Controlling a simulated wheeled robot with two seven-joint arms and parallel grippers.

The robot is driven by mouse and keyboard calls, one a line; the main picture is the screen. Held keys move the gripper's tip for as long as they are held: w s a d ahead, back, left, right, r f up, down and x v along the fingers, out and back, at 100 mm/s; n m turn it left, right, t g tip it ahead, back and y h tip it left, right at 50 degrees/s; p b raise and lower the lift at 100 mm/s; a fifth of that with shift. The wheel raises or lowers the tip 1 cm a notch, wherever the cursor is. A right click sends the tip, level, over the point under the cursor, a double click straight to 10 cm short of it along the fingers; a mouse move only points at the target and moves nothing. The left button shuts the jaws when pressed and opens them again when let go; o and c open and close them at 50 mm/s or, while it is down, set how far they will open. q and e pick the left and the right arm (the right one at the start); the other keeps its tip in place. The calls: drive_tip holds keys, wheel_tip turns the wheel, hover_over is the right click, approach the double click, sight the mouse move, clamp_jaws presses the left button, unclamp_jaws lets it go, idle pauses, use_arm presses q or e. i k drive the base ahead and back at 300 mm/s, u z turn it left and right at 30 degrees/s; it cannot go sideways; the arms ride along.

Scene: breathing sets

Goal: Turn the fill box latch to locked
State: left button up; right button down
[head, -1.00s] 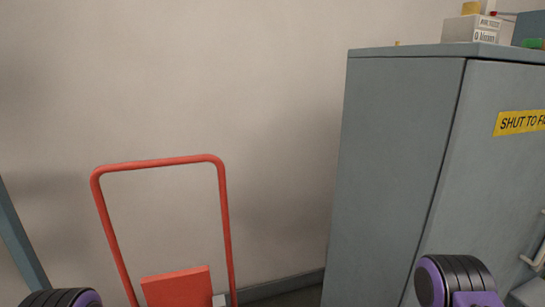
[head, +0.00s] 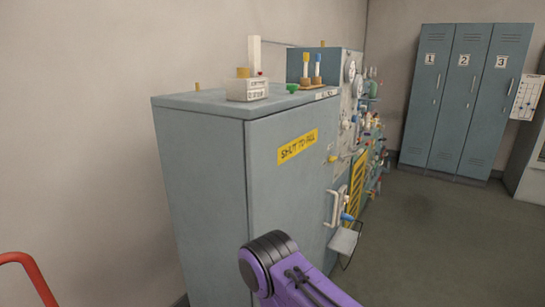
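The fill box (head: 206,190) is a tall grey-blue cabinet in the middle of the head view, with its door shut as far as I can see. The door carries a yellow "SHUT TO FILL" label (head: 297,147). A pale handle (head: 334,208) stands out near the door's far edge. A small blue part (head: 347,217) shows beside the handle; I cannot tell whether it is the latch or how it is turned. My purple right arm rises in front of the cabinet, but its gripper is out of view. My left gripper is out of view too.
A panel with gauges and valves (head: 352,100) stands beyond the cabinet. A small ledge (head: 344,240) juts out below the handle. Grey lockers (head: 465,95) stand at the back right. A red rail (head: 30,275) is at the lower left. The floor (head: 440,240) at right is clear.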

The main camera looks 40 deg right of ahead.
sight(332, 159)
drive_tip(key=z, duration=1.35)
drive_tip(key=k, duration=0.3)
drive_tip(key=z, duration=1.2)
drive_tip(key=i, duration=0.85)
drive_tip(key=u, duration=0.05)
